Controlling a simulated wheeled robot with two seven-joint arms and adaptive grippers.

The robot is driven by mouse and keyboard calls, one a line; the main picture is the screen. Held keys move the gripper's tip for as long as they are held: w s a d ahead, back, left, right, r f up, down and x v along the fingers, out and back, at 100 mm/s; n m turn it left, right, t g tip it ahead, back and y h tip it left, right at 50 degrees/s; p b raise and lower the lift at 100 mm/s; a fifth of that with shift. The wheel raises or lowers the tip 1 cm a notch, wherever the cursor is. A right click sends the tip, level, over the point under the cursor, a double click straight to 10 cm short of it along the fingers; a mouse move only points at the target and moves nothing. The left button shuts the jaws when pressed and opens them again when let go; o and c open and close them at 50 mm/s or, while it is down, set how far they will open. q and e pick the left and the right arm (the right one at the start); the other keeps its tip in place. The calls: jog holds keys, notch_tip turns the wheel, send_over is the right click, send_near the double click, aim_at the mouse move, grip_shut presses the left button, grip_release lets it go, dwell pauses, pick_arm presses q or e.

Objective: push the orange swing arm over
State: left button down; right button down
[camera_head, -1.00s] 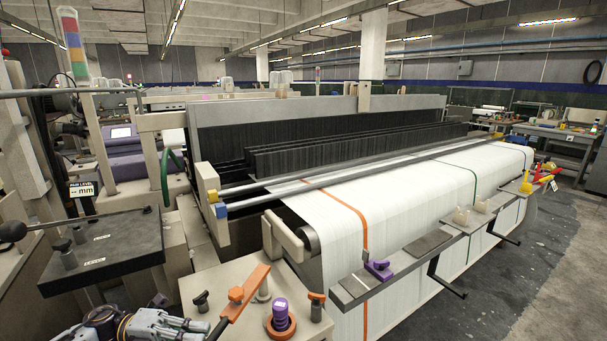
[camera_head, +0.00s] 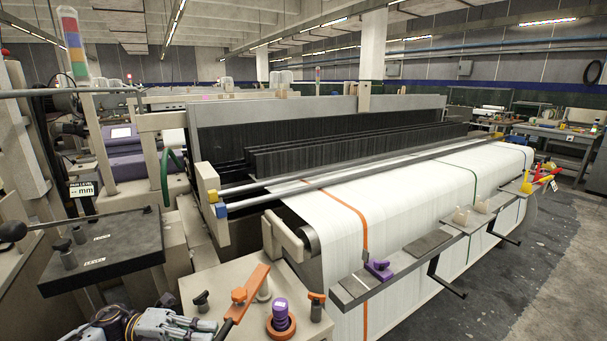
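The orange swing arm (camera_head: 253,289) lies on the beige machine top at the bottom centre. It has an orange knob (camera_head: 239,295) on it and a black handle (camera_head: 223,330) running down toward the bottom edge. My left gripper (camera_head: 203,330) is at the bottom edge, just left of the black handle. Its fingers are small and partly cut off by the frame, so I cannot tell whether they touch the handle or how far they are open. My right gripper is not in view.
A purple knob (camera_head: 280,314) stands right of the swing arm, with an orange-topped post (camera_head: 317,306) beyond it. A black-topped post (camera_head: 202,301) stands left of it. A dark panel with levers (camera_head: 105,247) is at the left. White cloth (camera_head: 410,200) fills the loom at the right.

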aim_at(225, 330)
pick_arm(q)
jog(key=shift+w+d, duration=0.2)
jog(key=shift+d, duration=2.25)
jog(key=shift+w+a+r, duration=0.1)
dwell(0.6)
jog(key=shift+w+a+r+b, duration=0.1)
jog(key=shift+w+a+b, duration=0.2)
jog(key=shift+a, duration=0.25)
jog(key=shift+w+a+r+b, duration=0.1)
jog(key=shift+w+a+b, duration=0.2)
jog(key=shift+a, duration=0.25)
jog(key=shift+w+a+b, duration=0.2)
jog(key=shift+a+b, duration=0.15)
jog(key=shift+a, duration=0.55)
jog(key=shift+w+a+f, duration=0.2)
jog(key=shift+w+f, duration=0.05)
jog(key=shift+w, duration=0.25)
jog(key=s+a, duration=0.1)
jog(key=a, duration=1)
jog(key=shift+s, duration=0.25)
